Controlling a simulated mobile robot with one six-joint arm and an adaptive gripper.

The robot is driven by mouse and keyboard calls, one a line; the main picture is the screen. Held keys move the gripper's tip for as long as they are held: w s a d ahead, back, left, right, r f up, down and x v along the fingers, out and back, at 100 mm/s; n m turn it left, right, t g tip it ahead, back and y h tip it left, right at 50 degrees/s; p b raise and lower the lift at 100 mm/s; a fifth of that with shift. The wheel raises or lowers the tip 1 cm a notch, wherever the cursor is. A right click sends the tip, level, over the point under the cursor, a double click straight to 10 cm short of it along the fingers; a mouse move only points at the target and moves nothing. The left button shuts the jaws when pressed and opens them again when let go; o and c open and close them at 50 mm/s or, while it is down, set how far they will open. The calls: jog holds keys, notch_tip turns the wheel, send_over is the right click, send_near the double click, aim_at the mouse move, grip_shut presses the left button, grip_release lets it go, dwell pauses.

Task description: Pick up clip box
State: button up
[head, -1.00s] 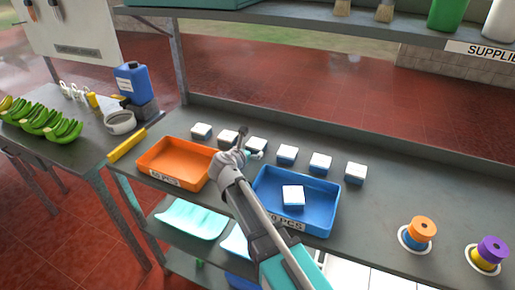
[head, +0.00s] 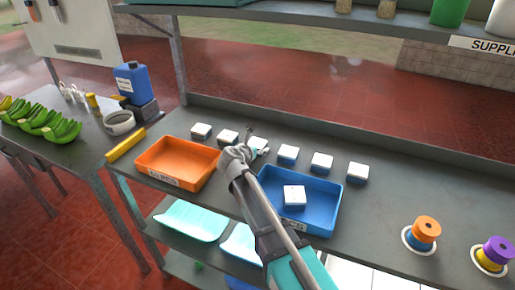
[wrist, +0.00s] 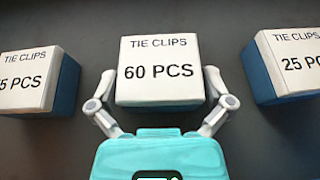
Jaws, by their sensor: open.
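A clip box with a white top reading "TIE CLIPS 60 PCS" (wrist: 160,70) sits between the two fingers of my gripper (wrist: 161,92) in the wrist view. The fingers are open, one beside each side of the box; I cannot tell whether they touch it. In the head view my gripper (head: 252,143) is over the third box from the left (head: 262,143), partly hiding it. Other clip boxes stand in the row: one on the left (wrist: 35,80) with its count partly cut off, and one marked 25 PCS (wrist: 288,62) on the right.
An orange tray (head: 178,149) and a blue tray (head: 325,185) stand in front of the row. The blue tray holds one white-topped box (head: 294,196). Two spools (head: 424,232) stand at the right. A shelf (head: 300,22) runs above; the bench behind the row is clear.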

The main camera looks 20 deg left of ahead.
dwell(0.3)
jog(key=c, duration=0.8)
jog(key=shift+r, duration=0.2)
jog(key=shift+c, duration=0.2)
notch_tip(320, 180, up, 2)
jog(key=shift+p, duration=1.2)
jog(key=s+d+r+p, duration=0.1)
jog(key=s+r+p, duration=0.9)
jog(key=s, duration=0.4)
jog(key=shift+d+r+p, duration=0.3)
jog(key=shift+r, duration=0.05)
